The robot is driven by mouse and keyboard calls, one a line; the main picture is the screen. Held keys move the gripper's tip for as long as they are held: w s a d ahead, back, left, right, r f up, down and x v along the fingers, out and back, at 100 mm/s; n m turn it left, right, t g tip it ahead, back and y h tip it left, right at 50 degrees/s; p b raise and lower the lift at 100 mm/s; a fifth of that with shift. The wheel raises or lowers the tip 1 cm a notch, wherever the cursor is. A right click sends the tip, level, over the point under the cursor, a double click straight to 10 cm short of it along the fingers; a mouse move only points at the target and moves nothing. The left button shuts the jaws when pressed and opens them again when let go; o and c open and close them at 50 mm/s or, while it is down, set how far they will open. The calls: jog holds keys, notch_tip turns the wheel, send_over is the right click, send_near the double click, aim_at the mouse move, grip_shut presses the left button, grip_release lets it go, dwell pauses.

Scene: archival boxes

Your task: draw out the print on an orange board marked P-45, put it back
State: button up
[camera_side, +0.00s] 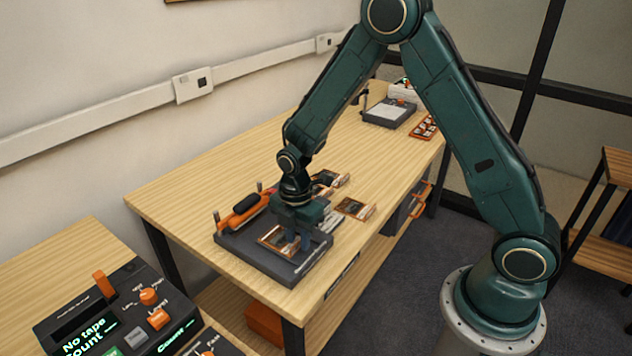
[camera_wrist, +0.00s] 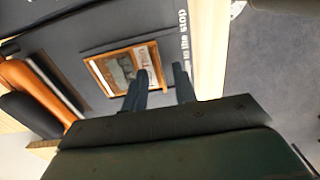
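A print on an orange-edged board (camera_side: 272,239) lies flat on a dark grey bed (camera_side: 292,273) near the table's front left corner. The print also shows in the wrist view (camera_wrist: 112,66), where its marking is too blurred to read, so I cannot tell whether it is P-45. My gripper (camera_side: 303,243) points down over the right part of the bed, close to the print.
An orange and black roller-like part (camera_side: 243,209) runs along the back left of the bed. Another orange-edged board (camera_side: 353,208) lies to the right, with more pieces behind my gripper. A grey device (camera_side: 388,113) stands at the far end. A control panel (camera_side: 125,318) is at front left.

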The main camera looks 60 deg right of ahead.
notch_tip(320, 180, up, 13)
jog(key=shift+r, duration=0.15)
dwell(0.4)
jog(key=shift+m, duration=0.3)
dwell(0.4)
jog(key=d+m+y, duration=0.1)
jog(key=d+m, duration=0.1)
jog(key=m, duration=0.9)
jog(key=d+f+m+y, duration=0.1)
jog(key=d+m+y, duration=0.1)
jog(key=m, duration=1)
jog(key=d+m+y, duration=0.1)
jog(key=d+m, duration=0.1)
jog(key=m, duration=1)
jog(key=shift+d+f+y, duration=0.2)
jog(key=shift+d+y, duration=0.1)
jog(key=shift+d, duration=0.1)
